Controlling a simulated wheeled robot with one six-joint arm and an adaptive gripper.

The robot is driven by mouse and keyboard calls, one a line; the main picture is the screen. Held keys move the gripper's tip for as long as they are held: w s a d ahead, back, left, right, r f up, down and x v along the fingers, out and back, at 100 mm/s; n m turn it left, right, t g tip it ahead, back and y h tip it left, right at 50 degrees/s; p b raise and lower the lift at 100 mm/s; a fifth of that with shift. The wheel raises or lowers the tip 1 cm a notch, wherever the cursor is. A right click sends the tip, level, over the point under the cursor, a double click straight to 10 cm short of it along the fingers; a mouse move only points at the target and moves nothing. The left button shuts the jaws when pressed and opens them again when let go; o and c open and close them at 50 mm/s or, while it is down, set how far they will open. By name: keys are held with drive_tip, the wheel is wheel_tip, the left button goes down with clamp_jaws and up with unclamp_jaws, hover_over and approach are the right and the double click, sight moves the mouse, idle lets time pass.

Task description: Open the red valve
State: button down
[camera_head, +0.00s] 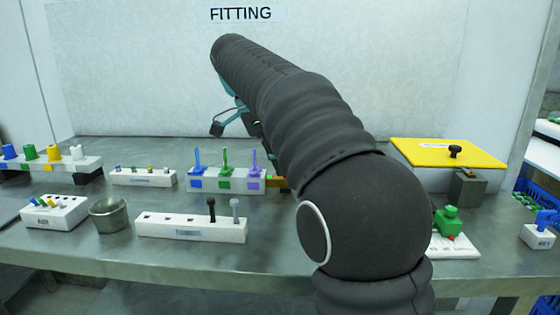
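No red valve shows clearly. A white block (205,186) at mid-table carries upright blue (198,162), green (225,162) and purple (254,163) handles, with matching coloured patches on its front. Its right end is behind my arm, where a small orange-brown piece (279,183) peeks out. My gripper (234,128), black and teal, hangs in the air above and behind this block, touching nothing that I can see. One finger stands out to the left and the other is partly behind the arm; they look spread apart and empty.
A metal cup (109,214) and a white rack (190,228) with two pegs stand at the front. Knobs (53,154) line the left. A yellow panel (445,153) with a black knob and a green fitting (449,220) are right. My arm covers the middle.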

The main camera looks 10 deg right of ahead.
idle(0.3)
drive_tip(key=c, duration=1.3)
unclamp_jaws()
